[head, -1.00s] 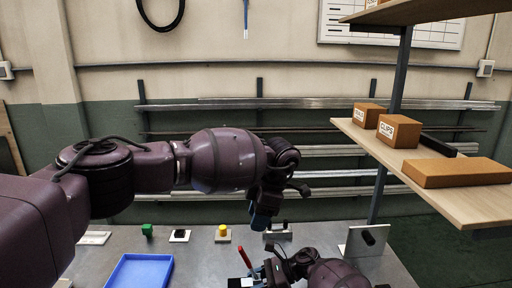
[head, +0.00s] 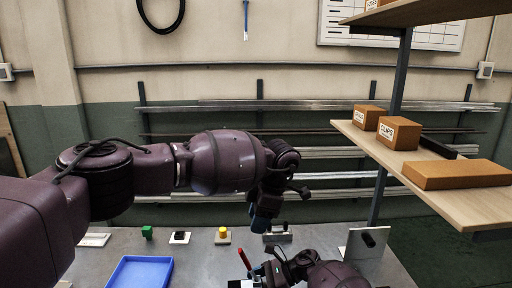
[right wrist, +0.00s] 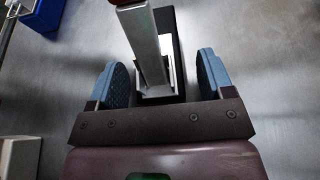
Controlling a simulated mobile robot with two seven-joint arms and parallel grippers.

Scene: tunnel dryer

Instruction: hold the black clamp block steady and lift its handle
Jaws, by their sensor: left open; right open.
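The black clamp block (right wrist: 172,32) lies between the two blue finger pads of my right gripper (right wrist: 165,80) in the right wrist view, with gaps on both sides. Its grey metal handle (right wrist: 146,45) rises toward the camera, with a red end at the top edge. In the head view the red handle grip (head: 244,259) stands tilted beside my right gripper (head: 268,272), near the bottom edge; the block is mostly hidden there. My right gripper is open around the block. My left gripper (head: 262,220) is open and empty, pointing down above the table, farther back.
A blue tray (head: 140,260) lies on the grey table (head: 200,265) at the left. A green block (head: 147,232), a black-topped piece (head: 180,237) and a yellow button (head: 223,233) stand along the back. An upright plate (head: 366,242) and wooden shelf (head: 450,172) are at right.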

